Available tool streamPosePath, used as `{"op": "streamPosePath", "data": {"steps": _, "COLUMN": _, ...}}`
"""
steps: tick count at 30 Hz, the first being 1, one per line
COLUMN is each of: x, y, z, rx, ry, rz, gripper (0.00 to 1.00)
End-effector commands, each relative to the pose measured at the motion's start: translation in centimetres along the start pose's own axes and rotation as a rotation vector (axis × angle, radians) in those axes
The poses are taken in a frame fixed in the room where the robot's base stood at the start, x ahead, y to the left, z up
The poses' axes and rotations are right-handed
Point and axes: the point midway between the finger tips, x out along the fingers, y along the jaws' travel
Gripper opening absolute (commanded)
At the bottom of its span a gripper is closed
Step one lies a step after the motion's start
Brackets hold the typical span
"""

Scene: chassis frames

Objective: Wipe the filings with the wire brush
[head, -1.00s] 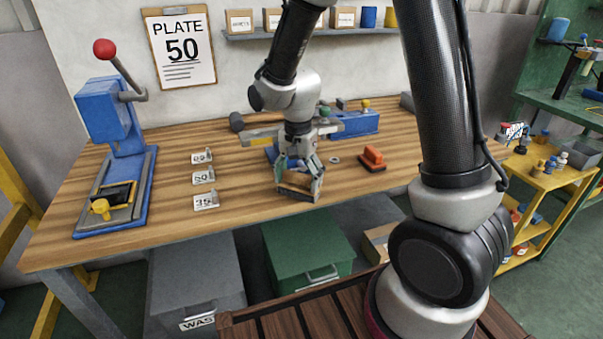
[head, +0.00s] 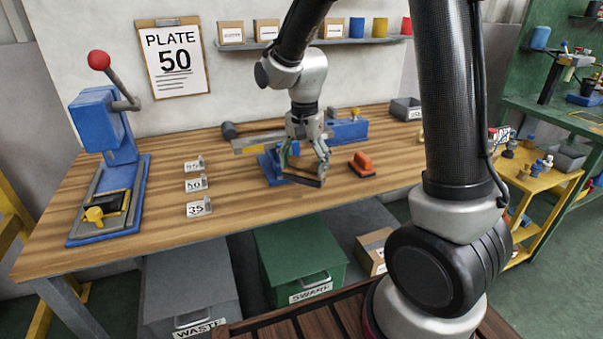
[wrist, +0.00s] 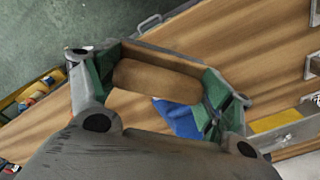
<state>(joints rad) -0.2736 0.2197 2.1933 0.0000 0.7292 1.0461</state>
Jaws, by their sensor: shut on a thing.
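My gripper (head: 305,168) is over the middle of the wooden workbench (head: 240,215). It is shut on a brown wooden block, the wire brush (wrist: 155,82), which shows between the green finger pads in the wrist view. In the head view the brush (head: 303,180) is partly covered by the fingers, low over or on the bench top; I cannot tell if it touches. Its bristles are hidden. I cannot make out any filings in either view.
An orange-handled tool (head: 362,164) lies right of my gripper. A blue fixture (head: 270,168) stands close on its left. Number tags (head: 197,185) and a blue press (head: 105,130) stand further left. A green swarf bin (head: 300,262) is under the bench.

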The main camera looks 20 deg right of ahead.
Motion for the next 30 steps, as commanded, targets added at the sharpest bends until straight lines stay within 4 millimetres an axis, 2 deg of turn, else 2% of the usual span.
{"op": "streamPosePath", "data": {"steps": 6, "x": -2.0, "y": 0.2, "z": -0.7, "rx": -0.002, "ry": 0.002, "rz": -0.002, "gripper": 0.45}}
{"op": "streamPosePath", "data": {"steps": 10, "x": -2.6, "y": 0.4, "z": -0.8, "rx": -0.002, "ry": 0.000, "rz": 0.000, "gripper": 0.45}}
{"op": "streamPosePath", "data": {"steps": 30, "x": -2.7, "y": 0.4, "z": -0.8, "rx": -0.003, "ry": 0.000, "rz": 0.000, "gripper": 0.45}}
